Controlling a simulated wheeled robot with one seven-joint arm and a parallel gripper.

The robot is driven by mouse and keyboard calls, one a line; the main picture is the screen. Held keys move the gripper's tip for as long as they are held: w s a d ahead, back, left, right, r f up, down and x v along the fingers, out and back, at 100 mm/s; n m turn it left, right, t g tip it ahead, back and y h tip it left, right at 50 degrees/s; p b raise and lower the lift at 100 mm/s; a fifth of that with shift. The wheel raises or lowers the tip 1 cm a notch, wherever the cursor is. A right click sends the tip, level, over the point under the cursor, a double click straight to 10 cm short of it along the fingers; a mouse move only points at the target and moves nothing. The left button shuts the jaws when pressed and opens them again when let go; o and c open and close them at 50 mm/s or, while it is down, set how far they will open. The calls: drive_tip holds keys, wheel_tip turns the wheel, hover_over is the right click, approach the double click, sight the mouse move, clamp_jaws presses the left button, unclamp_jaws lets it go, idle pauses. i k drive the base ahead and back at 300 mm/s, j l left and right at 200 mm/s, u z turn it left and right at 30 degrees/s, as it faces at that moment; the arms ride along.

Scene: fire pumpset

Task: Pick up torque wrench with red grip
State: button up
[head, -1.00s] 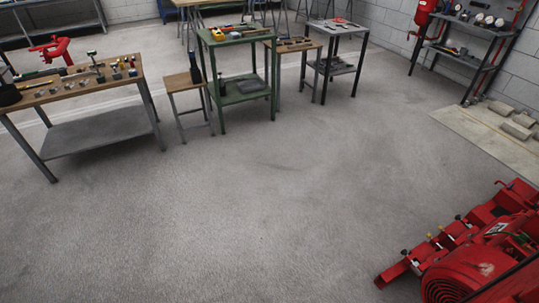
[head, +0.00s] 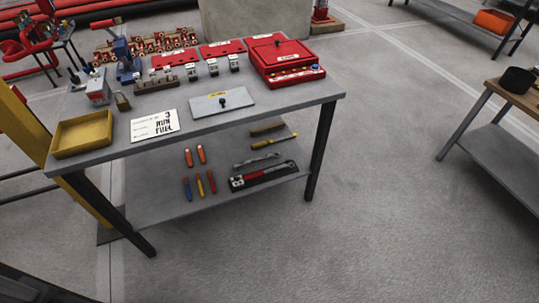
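A wrench-like tool with a red section (head: 263,174) and a pale metal head at its left end lies at the front right of the lower shelf of a grey table. It appears to lie on or in a flat black piece, and it best matches the torque wrench with red grip. A plain grey metal tool (head: 256,161) lies just behind it. The lower shelf (head: 155,204) is open at the front, with the tabletop above. My gripper is not in view.
The tabletop (head: 300,99) carries a red box (head: 285,60), a yellow tray (head: 82,134) and a small vise. Several screwdriver-like tools (head: 199,186) lie left on the shelf. Table legs (head: 320,150) stand at the corners. The floor in front is clear. Another table (head: 510,155) stands right.

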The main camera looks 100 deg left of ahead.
sight(240, 184)
drive_tip(key=u, duration=3.55)
drive_tip(key=l+u, duration=0.2)
drive_tip(key=u, duration=0.7)
drive_tip(key=i+l+u, duration=0.15)
drive_tip(key=l, duration=2.25)
drive_tip(key=k, duration=0.05)
